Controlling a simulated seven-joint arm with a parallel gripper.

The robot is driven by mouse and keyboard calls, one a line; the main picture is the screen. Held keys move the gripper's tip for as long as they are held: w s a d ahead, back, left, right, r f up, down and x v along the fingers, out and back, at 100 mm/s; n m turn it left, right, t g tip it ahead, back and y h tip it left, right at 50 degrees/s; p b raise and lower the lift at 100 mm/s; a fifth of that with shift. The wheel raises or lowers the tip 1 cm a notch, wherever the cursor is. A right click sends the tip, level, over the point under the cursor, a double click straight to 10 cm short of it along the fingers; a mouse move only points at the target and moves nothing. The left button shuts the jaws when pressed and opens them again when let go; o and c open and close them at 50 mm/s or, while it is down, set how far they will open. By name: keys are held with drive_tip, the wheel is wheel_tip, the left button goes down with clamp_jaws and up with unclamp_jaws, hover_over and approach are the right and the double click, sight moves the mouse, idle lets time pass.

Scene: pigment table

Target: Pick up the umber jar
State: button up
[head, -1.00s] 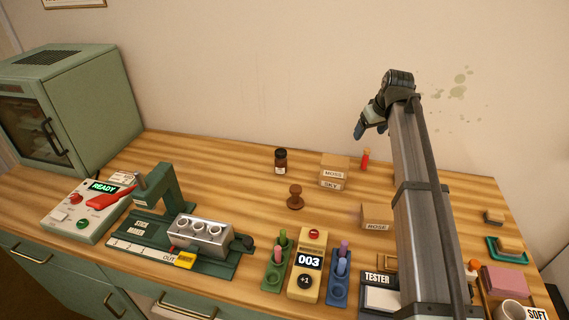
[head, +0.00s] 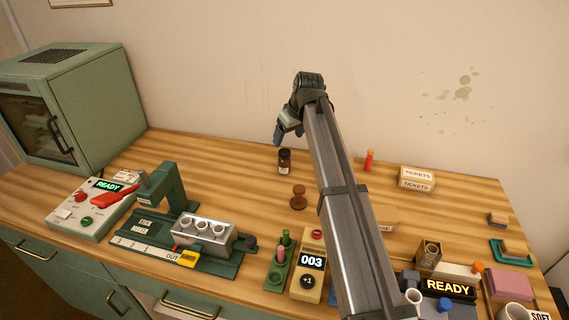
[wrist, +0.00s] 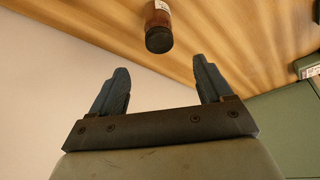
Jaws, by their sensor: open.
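A small brown jar with a dark lid and a pale label (head: 284,162) stands upright on the wooden table near the back wall; I cannot read its label. It is the likely umber jar. My gripper (head: 279,137) hangs just above the jar in the head view, its fingers pointing down and empty. In the wrist view the gripper (wrist: 161,66) is open, with its two blue-grey fingers wide apart. The jar (wrist: 159,28) lies beyond the fingertips, roughly centred between them and not touching them.
A brown stamp (head: 298,197) stands in front of the jar. A red-capped vial (head: 369,160) and ticket boxes (head: 416,179) stand to the right. A green press (head: 170,195) is at front left. My arm hides part of the middle table.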

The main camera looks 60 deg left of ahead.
sight(285, 151)
drive_tip(key=x, duration=0.5)
drive_tip(key=shift+f, duration=0.75)
drive_tip(key=shift+d+x, duration=0.2)
drive_tip(key=shift+x, duration=1.7)
drive_tip(key=shift+c, duration=0.2)
drive_tip(key=c, duration=1.2)
drive_tip(key=shift+o, duration=0.2)
